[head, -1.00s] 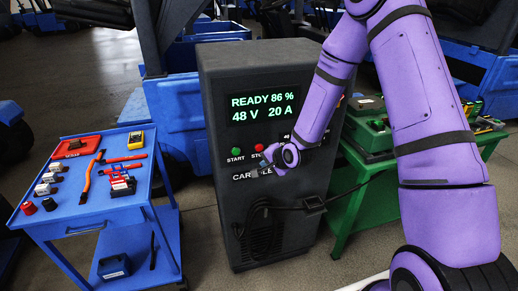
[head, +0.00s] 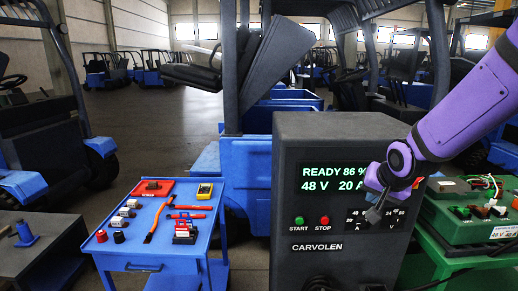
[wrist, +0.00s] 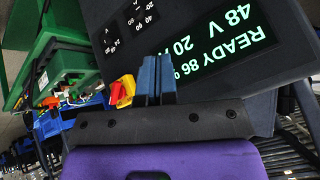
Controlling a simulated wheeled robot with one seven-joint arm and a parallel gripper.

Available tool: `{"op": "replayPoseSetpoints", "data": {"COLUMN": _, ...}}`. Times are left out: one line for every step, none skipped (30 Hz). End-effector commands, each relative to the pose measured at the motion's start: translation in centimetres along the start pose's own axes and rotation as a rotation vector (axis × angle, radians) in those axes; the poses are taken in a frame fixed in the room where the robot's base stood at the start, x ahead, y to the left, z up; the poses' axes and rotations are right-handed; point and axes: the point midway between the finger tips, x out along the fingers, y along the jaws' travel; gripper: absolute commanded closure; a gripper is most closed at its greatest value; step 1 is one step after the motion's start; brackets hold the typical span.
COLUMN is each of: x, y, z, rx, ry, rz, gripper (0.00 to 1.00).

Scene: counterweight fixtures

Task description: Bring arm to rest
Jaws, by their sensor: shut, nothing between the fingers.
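My purple arm (head: 470,105) reaches in from the right in the head view. My gripper (head: 374,212) is at its end, in front of the right part of the charger's (head: 345,135) front panel, by the printed scales. Its fingers are shut and empty. In the wrist view the closed blue fingers (wrist: 155,78) point towards the charger's dark front, which appears upside down. I cannot tell how wide the gap to the panel is. The charger display (head: 333,178) reads READY 86 %, 48 V, 20 A.
A blue cart (head: 145,260) with tools stands left of the charger. A green table (head: 440,262) with a green battery box (head: 470,225) stands right. A red and yellow knob (wrist: 122,90) is beside the fingers. Forklifts stand behind; open floor (head: 180,125) lies back left.

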Motion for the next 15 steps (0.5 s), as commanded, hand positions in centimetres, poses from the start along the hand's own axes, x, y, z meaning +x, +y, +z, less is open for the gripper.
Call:
{"op": "replayPoseSetpoints", "data": {"x": -1.9, "y": 0.1, "z": -0.1, "rx": -0.026, "ry": 0.005, "rz": 0.011, "gripper": 1.0}}
{"op": "replayPoseSetpoints", "data": {"x": -2.8, "y": 0.3, "z": 0.0, "rx": -0.042, "ry": 0.003, "rz": 0.019, "gripper": 1.0}}
{"op": "replayPoseSetpoints", "data": {"x": -4.1, "y": 0.5, "z": 0.1, "rx": -0.062, "ry": 0.0, "rz": 0.03, "gripper": 1.0}}
{"op": "replayPoseSetpoints", "data": {"x": -5.0, "y": 0.7, "z": 0.3, "rx": -0.077, "ry": -0.003, "rz": 0.037, "gripper": 1.0}}
{"op": "replayPoseSetpoints", "data": {"x": -5.9, "y": 0.8, "z": 0.5, "rx": -0.091, "ry": -0.006, "rz": 0.044, "gripper": 1.0}}
{"op": "replayPoseSetpoints", "data": {"x": -7.2, "y": 1.1, "z": 0.7, "rx": -0.112, "ry": -0.011, "rz": 0.052, "gripper": 1.0}}
{"op": "replayPoseSetpoints", "data": {"x": -8.1, "y": 1.3, "z": 0.9, "rx": -0.127, "ry": -0.015, "rz": 0.058, "gripper": 1.0}}
{"op": "replayPoseSetpoints", "data": {"x": -9.0, "y": 1.5, "z": 1.2, "rx": -0.141, "ry": -0.019, "rz": 0.064, "gripper": 1.0}}
{"op": "replayPoseSetpoints", "data": {"x": -10.2, "y": 1.7, "z": 1.5, "rx": -0.159, "ry": -0.024, "rz": 0.071, "gripper": 1.0}}
{"op": "replayPoseSetpoints", "data": {"x": -11.1, "y": 1.9, "z": 1.8, "rx": -0.173, "ry": -0.029, "rz": 0.075, "gripper": 1.0}}
{"op": "replayPoseSetpoints", "data": {"x": -11.9, "y": 2.1, "z": 2.1, "rx": -0.186, "ry": -0.034, "rz": 0.079, "gripper": 1.0}}
{"op": "replayPoseSetpoints", "data": {"x": -13.1, "y": 2.4, "z": 2.5, "rx": -0.205, "ry": -0.041, "rz": 0.083, "gripper": 1.0}}
{"op": "replayPoseSetpoints", "data": {"x": -14.0, "y": 2.6, "z": 2.9, "rx": -0.219, "ry": -0.047, "rz": 0.086, "gripper": 1.0}}
{"op": "replayPoseSetpoints", "data": {"x": -14.8, "y": 2.9, "z": 3.3, "rx": -0.232, "ry": -0.052, "rz": 0.089, "gripper": 1.0}}
{"op": "replayPoseSetpoints", "data": {"x": -15.9, "y": 3.2, "z": 3.8, "rx": -0.25, "ry": -0.06, "rz": 0.091, "gripper": 1.0}}
